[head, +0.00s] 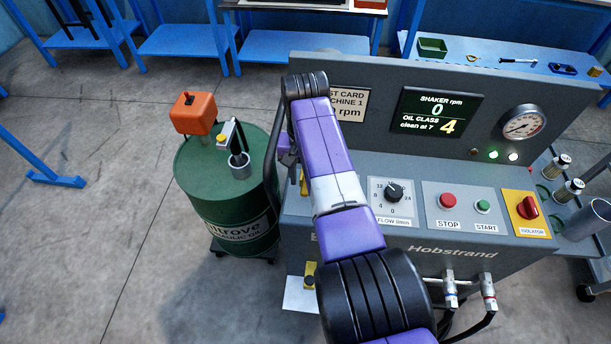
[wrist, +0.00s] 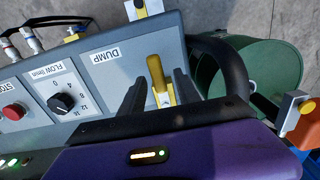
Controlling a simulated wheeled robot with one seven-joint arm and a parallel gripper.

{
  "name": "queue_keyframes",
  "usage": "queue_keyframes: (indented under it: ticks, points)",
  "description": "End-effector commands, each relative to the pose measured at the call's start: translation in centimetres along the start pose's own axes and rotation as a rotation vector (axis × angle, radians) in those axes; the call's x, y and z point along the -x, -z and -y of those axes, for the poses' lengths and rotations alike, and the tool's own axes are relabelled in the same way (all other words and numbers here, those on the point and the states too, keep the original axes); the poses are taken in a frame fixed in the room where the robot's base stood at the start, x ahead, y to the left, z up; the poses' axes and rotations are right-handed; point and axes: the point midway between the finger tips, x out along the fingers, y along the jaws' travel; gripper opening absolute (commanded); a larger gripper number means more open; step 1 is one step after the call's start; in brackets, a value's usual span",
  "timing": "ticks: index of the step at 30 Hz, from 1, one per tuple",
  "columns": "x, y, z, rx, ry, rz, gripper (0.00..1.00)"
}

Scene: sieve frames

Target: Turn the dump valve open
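The dump valve's yellow handle (wrist: 158,76) stands on the panel beside the DUMP label (wrist: 106,56) in the wrist view. In the head view a small part of the yellow handle (head: 303,183) shows at the console's left end, mostly hidden by my arm. My gripper (wrist: 161,80) is open, with one dark finger on each side of the handle. Gaps show between the handle and both fingers, so it does not look gripped. In the head view my gripper is mostly hidden behind my purple arm.
The flow dial (head: 394,191), STOP button (head: 448,201), START button (head: 483,206) and red isolator (head: 527,207) are to the right on the console. A green drum (head: 215,195) with an orange box (head: 193,113) stands close on the left. A dark hose (wrist: 232,66) runs beside the gripper.

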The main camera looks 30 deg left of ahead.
Motion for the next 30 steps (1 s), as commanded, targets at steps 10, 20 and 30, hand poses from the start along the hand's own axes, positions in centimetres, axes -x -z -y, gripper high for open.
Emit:
queue_keyframes:
  ticks: [10, 20, 30]
  points:
    - [0.1, 0.0, -0.1, 0.001, -0.002, 0.002, 0.40]
    - [4.8, 0.1, 0.0, 0.000, 0.000, -0.001, 0.40]
    - [7.7, 0.0, 0.0, 0.000, -0.001, 0.001, 0.40]
